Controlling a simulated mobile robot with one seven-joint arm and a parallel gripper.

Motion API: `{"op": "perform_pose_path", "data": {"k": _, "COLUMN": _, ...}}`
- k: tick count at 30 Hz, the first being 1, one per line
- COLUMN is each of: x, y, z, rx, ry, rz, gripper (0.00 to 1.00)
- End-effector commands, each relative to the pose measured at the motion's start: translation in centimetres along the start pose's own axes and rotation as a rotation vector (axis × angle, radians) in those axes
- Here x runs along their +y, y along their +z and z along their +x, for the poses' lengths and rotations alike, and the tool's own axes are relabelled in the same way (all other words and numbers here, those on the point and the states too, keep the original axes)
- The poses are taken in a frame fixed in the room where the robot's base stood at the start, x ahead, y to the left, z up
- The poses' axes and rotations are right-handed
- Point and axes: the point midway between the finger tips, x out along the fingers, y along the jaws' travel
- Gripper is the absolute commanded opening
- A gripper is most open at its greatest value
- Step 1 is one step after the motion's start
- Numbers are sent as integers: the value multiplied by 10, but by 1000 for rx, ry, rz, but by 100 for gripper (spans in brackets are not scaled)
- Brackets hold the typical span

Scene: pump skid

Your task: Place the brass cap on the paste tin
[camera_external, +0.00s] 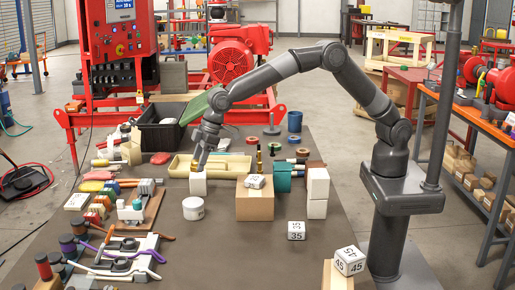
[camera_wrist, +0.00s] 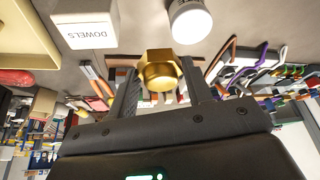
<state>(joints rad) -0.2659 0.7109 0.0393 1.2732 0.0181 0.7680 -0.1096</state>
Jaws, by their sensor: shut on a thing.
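My gripper (camera_wrist: 160,82) is shut on the brass cap (camera_wrist: 160,68), a gold piece with a hexagonal flange, held between the two dark fingers in the wrist view. In the external view my gripper (camera_external: 196,166) hangs above the table, by the top of a white box, with a small gold spot of the cap at its tip. The paste tin, seemingly the round white tin (camera_external: 193,208), stands upright on the table, nearer the camera than that box. It also shows at the top of the wrist view (camera_wrist: 190,20), apart from the cap. No label is readable on it.
The white box marked DOWELS (camera_wrist: 84,28) stands close to the tin, below my gripper (camera_external: 198,186). A cream tray (camera_external: 232,165) lies behind it. A cardboard box (camera_external: 255,203) with a numbered cube on top stands right of the tin.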

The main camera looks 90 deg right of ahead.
Motion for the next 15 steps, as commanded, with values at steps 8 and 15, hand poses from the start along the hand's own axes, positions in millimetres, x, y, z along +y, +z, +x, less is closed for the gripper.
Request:
{"op": "perform_pose_path", "data": {"k": 8, "x": -47, "y": -16, "z": 43, "rx": 1, "ry": 1, "rz": -3, "gripper": 20}}
{"op": "perform_pose_path", "data": {"k": 15, "x": -56, "y": -17, "z": 56, "rx": 1, "ry": 1, "rz": 0, "gripper": 20}}
